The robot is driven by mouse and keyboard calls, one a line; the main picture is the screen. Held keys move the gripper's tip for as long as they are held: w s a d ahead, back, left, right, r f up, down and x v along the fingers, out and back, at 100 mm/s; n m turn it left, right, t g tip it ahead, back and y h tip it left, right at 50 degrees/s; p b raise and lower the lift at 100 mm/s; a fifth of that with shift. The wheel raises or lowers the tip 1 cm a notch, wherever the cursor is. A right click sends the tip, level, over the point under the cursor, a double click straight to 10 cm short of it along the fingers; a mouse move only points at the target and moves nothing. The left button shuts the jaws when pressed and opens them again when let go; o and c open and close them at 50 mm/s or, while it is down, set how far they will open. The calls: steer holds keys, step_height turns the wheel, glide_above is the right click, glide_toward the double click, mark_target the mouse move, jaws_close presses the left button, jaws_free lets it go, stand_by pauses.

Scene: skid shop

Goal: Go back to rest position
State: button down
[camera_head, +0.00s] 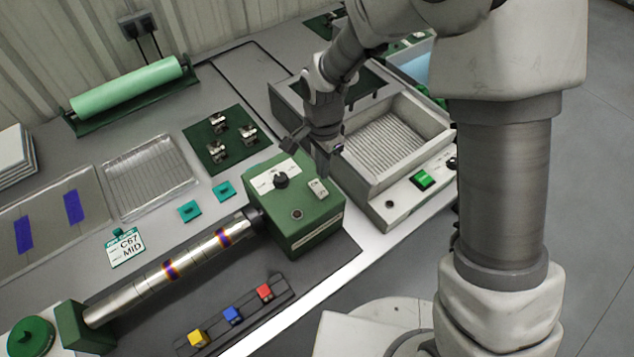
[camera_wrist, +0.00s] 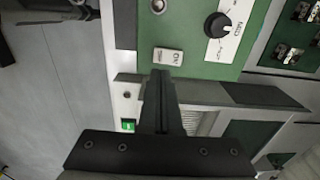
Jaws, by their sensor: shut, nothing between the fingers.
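My gripper (camera_head: 323,168) is above the bench, close to the right side of the green control box (camera_head: 305,232). In the wrist view my gripper (camera_wrist: 160,75) is shut and empty, its fingertips together just below the white rocker switch (camera_wrist: 168,56) on the box. I cannot tell whether they touch it. The switch also shows in the head view (camera_head: 318,188). A black dial (camera_head: 281,181) sits on the box's top. My arm reaches in from the right of the head view.
A grey tray machine (camera_head: 447,135) with a green button (camera_head: 422,179) stands right of the box. A metal rod (camera_head: 150,285) extends left from the box. Red, blue and yellow blocks (camera_head: 233,314) sit in front. A green roll (camera_head: 128,86) lies at the back. Floor is open at right.

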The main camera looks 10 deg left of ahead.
stand_by(0.4)
steer(key=s+d+r+n+t, duration=0.1)
steer(key=d+r+n+t, duration=0.2)
steer(key=d+r, duration=1.1)
steer(key=s+d+r+n+t, duration=0.2)
steer(key=s+d+r+n, duration=0.3)
steer(key=s+d+r, duration=0.4)
steer(key=shift+s+d+r+t, duration=0.3)
steer(key=shift+s+r, duration=0.9)
steer(key=shift+s, duration=0.7)
